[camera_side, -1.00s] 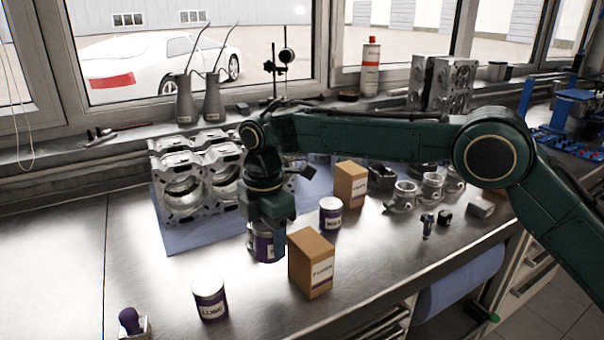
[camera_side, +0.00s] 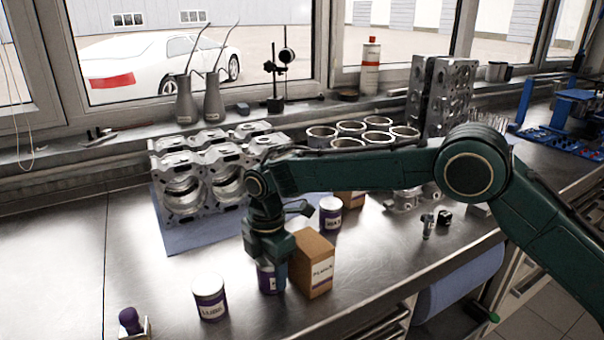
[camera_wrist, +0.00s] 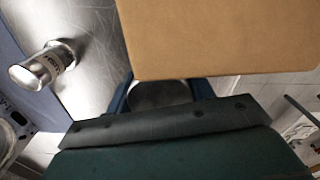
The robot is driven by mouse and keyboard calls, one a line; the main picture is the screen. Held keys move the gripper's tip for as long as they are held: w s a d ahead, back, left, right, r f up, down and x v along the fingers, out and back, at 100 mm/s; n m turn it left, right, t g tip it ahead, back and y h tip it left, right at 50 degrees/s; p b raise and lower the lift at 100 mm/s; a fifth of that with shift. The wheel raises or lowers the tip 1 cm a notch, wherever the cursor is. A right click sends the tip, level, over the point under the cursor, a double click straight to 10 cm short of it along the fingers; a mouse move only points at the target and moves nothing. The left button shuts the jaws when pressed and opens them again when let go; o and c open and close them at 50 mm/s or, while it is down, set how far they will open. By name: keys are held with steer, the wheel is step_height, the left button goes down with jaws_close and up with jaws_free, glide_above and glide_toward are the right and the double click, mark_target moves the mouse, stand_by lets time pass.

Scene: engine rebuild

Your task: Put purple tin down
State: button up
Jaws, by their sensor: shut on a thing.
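My gripper (camera_side: 272,262) points down over the metal bench and is shut on a purple-and-white tin (camera_side: 271,280). The tin is upright beside the left face of a cardboard box (camera_side: 313,265). Its base is at or just above the bench; I cannot tell if it touches. The tin's upper part is hidden by my gripper. In the wrist view, the tin's round top (camera_wrist: 160,95) shows between my two fingers, partly covered by the box (camera_wrist: 220,38).
A similar tin (camera_side: 210,298) stands to the left near the front, and another (camera_side: 330,213) stands behind the box. An engine block (camera_side: 195,180) rests on a blue mat (camera_side: 190,238) at the back left. Bare bench (camera_side: 150,265) lies left of the held tin.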

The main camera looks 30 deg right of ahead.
steer(key=shift+f, duration=0.2)
steer(key=o, duration=1.2)
step_height(320, 180, up, 12)
steer(key=shift+f, duration=0.2)
steer(key=shift+r, duration=0.3)
